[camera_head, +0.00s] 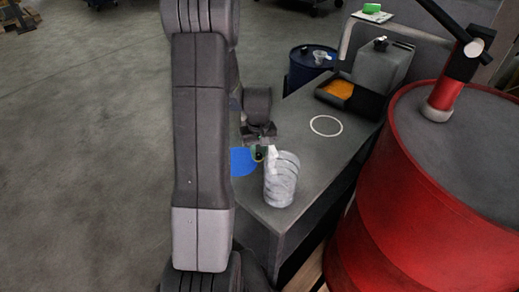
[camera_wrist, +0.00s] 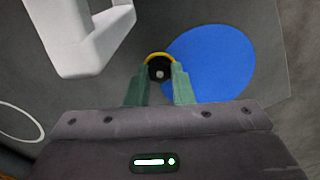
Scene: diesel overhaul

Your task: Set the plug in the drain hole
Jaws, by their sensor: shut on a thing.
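My gripper (camera_wrist: 160,88) is shut on the plug (camera_wrist: 159,69), a small dark round piece with a yellow ring around its far side and a pale centre. The green fingers are on either side of it. In the head view my gripper (camera_head: 259,146) is over the grey bench, beside a flat blue disc (camera_head: 242,163); the plug (camera_head: 259,155) shows there only as a tiny dark spot. The blue disc (camera_wrist: 212,62) lies right of the plug in the wrist view. I cannot make out a drain hole in either view.
A pale container (camera_head: 281,182) stands close right of my gripper; its white handle (camera_wrist: 85,45) shows in the wrist view. A white ring (camera_head: 326,125) marks clear bench (camera_head: 300,145). Behind are a bin with orange contents (camera_head: 338,90) and a blue drum (camera_head: 305,70). A red drum (camera_head: 400,215) stands right.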

